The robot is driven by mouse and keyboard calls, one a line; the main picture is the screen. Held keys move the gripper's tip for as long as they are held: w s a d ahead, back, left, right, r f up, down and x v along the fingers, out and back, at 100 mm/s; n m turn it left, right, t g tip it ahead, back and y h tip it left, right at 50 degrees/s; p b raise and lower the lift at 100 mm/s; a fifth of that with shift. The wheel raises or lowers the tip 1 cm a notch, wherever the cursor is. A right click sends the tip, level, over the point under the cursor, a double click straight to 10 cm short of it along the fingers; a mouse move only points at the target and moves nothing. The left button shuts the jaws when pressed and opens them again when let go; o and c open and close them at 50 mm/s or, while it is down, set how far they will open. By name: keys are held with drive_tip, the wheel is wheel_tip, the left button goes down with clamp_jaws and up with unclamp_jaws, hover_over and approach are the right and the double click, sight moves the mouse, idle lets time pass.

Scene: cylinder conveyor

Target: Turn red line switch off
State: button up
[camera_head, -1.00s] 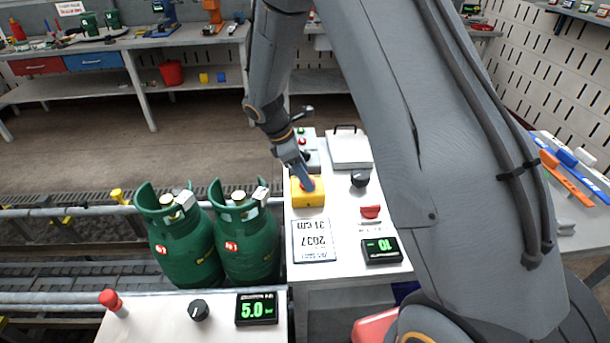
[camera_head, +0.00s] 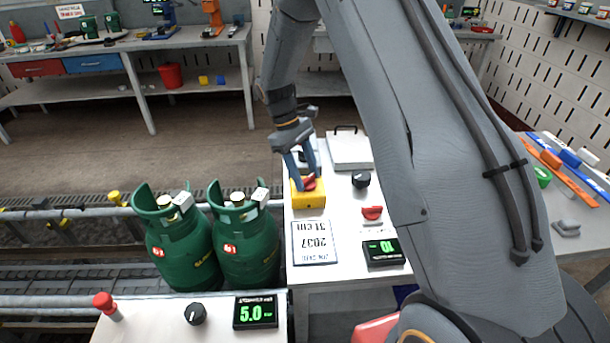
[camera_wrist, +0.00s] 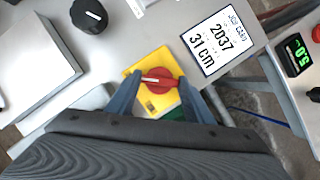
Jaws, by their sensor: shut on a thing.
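A yellow switch box (camera_head: 308,200) with a red rotary knob (camera_head: 310,183) sits on the white bench, behind the job card. In the wrist view the red knob (camera_wrist: 163,80) has a pale pointer line running across it to the left, on the yellow plate (camera_wrist: 150,104). My gripper (camera_head: 307,181) reaches down from above with one finger on each side of this knob, shut on it; the fingers (camera_wrist: 158,84) also flank it in the wrist view. Another red knob (camera_head: 372,212) stands on the panel to the right, apart from my gripper.
A black dial (camera_head: 361,180), a grey box with a handle (camera_head: 349,151), a job card (camera_head: 315,242) and a green-digit display (camera_head: 382,252) share the bench. Two green gas cylinders (camera_head: 247,250) stand on the conveyor at left. A front panel (camera_head: 150,330) holds another dial and display.

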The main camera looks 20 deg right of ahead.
drive_tip(key=shift+m, duration=0.4)
drive_tip(key=o, duration=1)
drive_tip(key=shift+o, duration=0.2)
drive_tip(key=shift+r, duration=0.1)
drive_tip(key=b+v, duration=0.2)
drive_tip(key=v, duration=0.5)
drive_tip(key=shift+w+r, duration=0.2)
drive_tip(key=shift+r, duration=0.05)
drive_tip(key=shift+s+d, duration=0.1)
